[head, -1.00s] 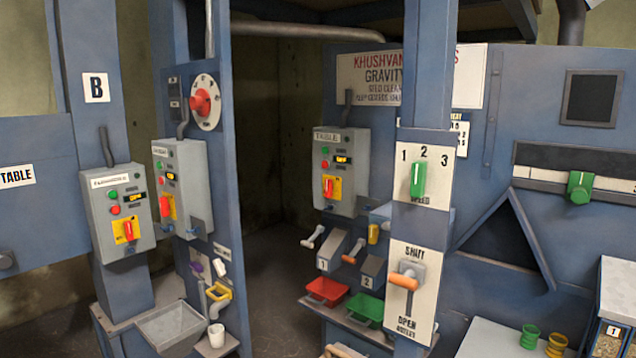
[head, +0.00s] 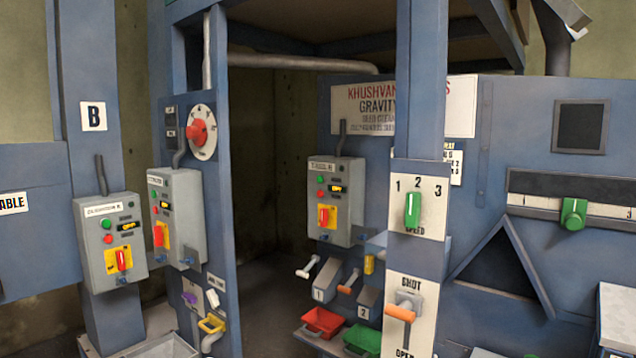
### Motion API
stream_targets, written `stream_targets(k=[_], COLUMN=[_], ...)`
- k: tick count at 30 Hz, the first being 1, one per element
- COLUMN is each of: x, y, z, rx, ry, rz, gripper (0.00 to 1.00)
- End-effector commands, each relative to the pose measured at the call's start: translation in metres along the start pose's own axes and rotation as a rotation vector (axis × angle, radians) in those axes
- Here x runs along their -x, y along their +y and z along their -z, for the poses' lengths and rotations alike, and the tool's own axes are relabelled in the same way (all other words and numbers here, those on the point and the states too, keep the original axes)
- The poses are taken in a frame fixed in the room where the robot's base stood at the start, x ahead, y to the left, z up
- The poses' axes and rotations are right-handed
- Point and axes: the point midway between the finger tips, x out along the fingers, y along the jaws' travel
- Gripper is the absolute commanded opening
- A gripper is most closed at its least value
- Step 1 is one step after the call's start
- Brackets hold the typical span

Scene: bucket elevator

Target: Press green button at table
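A grey control box (head: 336,203) is mounted on the blue machine at the back, near the middle of the head view. Its label reads TABLE in the earlier frame and is too blurred to read now. A small green button (head: 320,180) is at the upper left of its face, with a red button (head: 320,193) just below it. A red switch on a yellow plate (head: 327,217) is lower down. Nothing covers the green button. My gripper is not in view.
Two similar grey boxes, one left (head: 110,241) and one on the nearer post (head: 177,218), also carry green and red buttons. A blue post with a green lever (head: 412,210) stands right of the back box. Open floor shows in the gap between.

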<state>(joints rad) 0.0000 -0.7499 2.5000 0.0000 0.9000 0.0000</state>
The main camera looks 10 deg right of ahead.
Motion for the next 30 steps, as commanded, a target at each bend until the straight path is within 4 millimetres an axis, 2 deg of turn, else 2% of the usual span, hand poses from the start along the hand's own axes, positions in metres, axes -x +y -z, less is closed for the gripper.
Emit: stream_targets(k=[2, 12, 30], x=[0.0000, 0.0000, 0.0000], y=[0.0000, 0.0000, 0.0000], z=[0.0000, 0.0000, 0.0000], rx=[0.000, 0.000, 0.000], ry=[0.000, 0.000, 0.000], rz=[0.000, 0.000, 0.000], gripper=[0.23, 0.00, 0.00])
